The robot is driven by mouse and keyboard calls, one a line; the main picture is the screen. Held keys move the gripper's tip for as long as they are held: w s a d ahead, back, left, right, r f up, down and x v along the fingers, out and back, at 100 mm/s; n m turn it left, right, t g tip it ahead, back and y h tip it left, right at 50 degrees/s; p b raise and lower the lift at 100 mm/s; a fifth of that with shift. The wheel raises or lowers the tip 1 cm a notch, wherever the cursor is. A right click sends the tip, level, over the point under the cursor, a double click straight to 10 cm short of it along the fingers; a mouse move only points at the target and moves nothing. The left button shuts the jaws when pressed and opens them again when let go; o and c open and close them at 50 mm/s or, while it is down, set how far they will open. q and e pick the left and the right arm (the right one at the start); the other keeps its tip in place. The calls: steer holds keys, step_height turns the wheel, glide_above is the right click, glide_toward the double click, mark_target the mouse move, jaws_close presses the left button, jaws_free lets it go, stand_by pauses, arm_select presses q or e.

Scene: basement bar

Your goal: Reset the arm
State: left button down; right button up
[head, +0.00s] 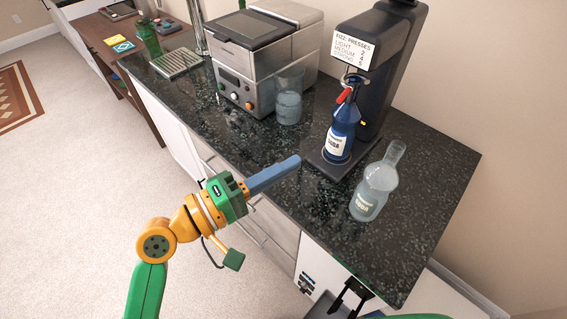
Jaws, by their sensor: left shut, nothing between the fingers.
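My left arm comes in from the lower left. Its gripper (298,162) has long blue fingers that are shut together with nothing between them, pointing right and up over the front edge of the dark stone counter (420,225). The fingertips are apart from the bottles. A blue soda bottle (341,132) stands upright under the black fizz press (385,75). A clear soda bottle (374,188) stands to the right of it on the counter. My right gripper does not show; only a green piece of mine shows at the bottom edge.
A clear pitcher (289,98) of liquid stands beside a silver and black machine (250,60). A drip grate (176,63) and a green bottle (148,38) are farther left. The counter's front right is clear. Carpet (75,170) lies open at the left.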

arm_select(q)
steer(key=shift+s+a, duration=0.1)
steer(key=shift+s, duration=0.2)
steer(key=shift+w, duration=0.1)
